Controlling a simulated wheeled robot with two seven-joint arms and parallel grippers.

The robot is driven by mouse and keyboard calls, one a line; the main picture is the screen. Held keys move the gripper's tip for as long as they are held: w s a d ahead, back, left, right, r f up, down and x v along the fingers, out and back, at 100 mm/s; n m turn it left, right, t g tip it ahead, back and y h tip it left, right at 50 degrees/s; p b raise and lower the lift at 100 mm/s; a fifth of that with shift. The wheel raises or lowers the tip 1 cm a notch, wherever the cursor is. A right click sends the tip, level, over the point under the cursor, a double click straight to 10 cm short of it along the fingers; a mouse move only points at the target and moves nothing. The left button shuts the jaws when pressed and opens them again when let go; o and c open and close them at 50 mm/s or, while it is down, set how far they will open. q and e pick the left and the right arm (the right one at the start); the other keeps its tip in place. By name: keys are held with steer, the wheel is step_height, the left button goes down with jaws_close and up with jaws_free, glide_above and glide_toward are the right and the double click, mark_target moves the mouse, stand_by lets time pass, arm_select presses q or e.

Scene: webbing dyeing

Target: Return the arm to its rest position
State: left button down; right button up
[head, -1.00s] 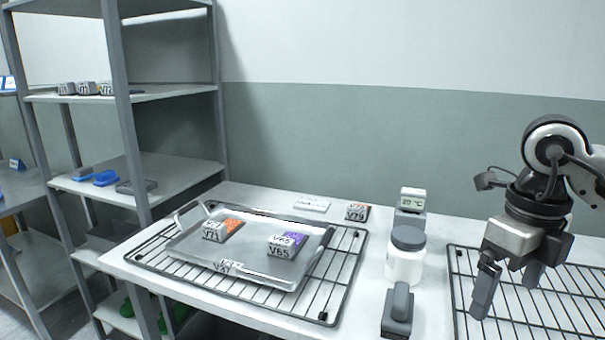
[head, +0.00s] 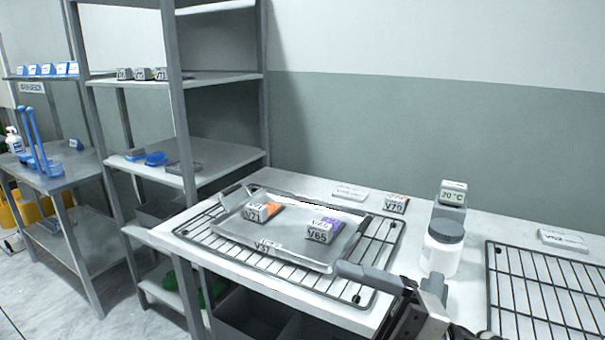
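My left arm and gripper are not in view. A metal tray (head: 232,229) sits on the left wire rack (head: 378,246). It holds an orange-marked block V71 (head: 257,213) and a purple-marked block V65 (head: 318,231).
A white jar with grey lid (head: 440,252), a 20 °C display (head: 452,193) and a dark grey handled block (head: 436,287) stand right of the rack, the block close to my gripper. Another wire rack (head: 540,290) lies right. Shelving (head: 215,157) stands left.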

steer(key=w+d+f+m+t+h, duration=0.25)
steer(key=f+m+t+h, duration=0.45)
steer(key=m, duration=0.4)
steer(key=w+d+f+m+t+h, duration=0.2)
steer(key=d+f+m+t+h, duration=0.35)
steer(key=m, duration=0.65)
steer(key=s+d+f+m+g+h, duration=0.1)
steer(key=s+f+m+g+h, duration=0.1)
steer(key=s+f, duration=0.3)
steer(key=s+d+f+m+g+h, duration=0.1)
steer(key=s+f+m+g+h, duration=0.2)
steer(key=f, duration=1)
steer(key=s+m+h, duration=0.1)
steer(key=s, duration=0.2)
steer(key=shift+s+m, duration=0.25)
steer(key=shift+m, duration=0.05)
steer(key=shift+f, duration=0.1)
